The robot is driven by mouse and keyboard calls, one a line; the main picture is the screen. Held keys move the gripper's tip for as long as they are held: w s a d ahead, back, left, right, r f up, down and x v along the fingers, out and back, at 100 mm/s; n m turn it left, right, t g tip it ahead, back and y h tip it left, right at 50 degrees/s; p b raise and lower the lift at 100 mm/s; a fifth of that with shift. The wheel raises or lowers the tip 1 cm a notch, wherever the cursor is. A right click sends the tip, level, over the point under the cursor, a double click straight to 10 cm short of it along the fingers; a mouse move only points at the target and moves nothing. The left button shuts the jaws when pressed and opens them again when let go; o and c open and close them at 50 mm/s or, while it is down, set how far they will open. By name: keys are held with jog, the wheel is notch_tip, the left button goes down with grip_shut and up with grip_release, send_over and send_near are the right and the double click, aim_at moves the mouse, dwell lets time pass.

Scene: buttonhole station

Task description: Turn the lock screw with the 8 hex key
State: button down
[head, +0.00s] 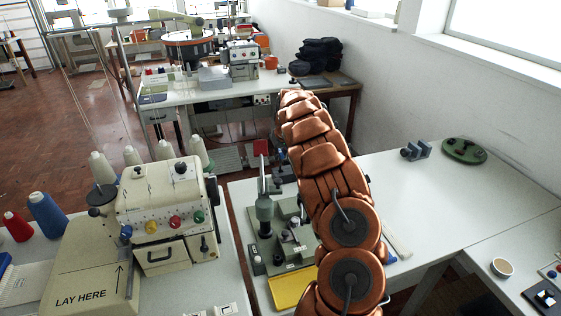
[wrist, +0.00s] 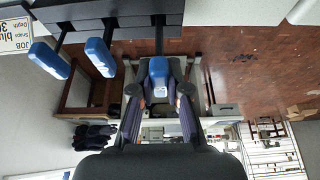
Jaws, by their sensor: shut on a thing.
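In the wrist view my gripper (wrist: 158,105) is shut on the blue handle of a hex key (wrist: 158,75). Its dark shaft runs up to a black rack (wrist: 85,12) at the top of the picture. Two more blue-handled keys, a left one (wrist: 46,59) and a middle one (wrist: 100,57), hang from the same rack to the left. I cannot read a size on the held key. In the head view my copper arm reaches away and hides the gripper and keys. A green machine (head: 266,215) with a yellow plate stands left of the arm; I cannot make out the lock screw.
A cream overlock machine (head: 160,200) with thread cones stands at the left. The white table (head: 430,190) right of my arm is mostly clear, with a small grey clamp (head: 416,151) and a green oval piece (head: 464,151). A job sign (wrist: 15,35) shows in the wrist view.

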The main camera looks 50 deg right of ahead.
notch_tip(320, 180, up, 7)
jog(key=shift+f+b, duration=0.2)
jog(key=shift+b, duration=0.7)
jog(key=shift+r+p, duration=0.7)
jog(key=shift+r, duration=2.2)
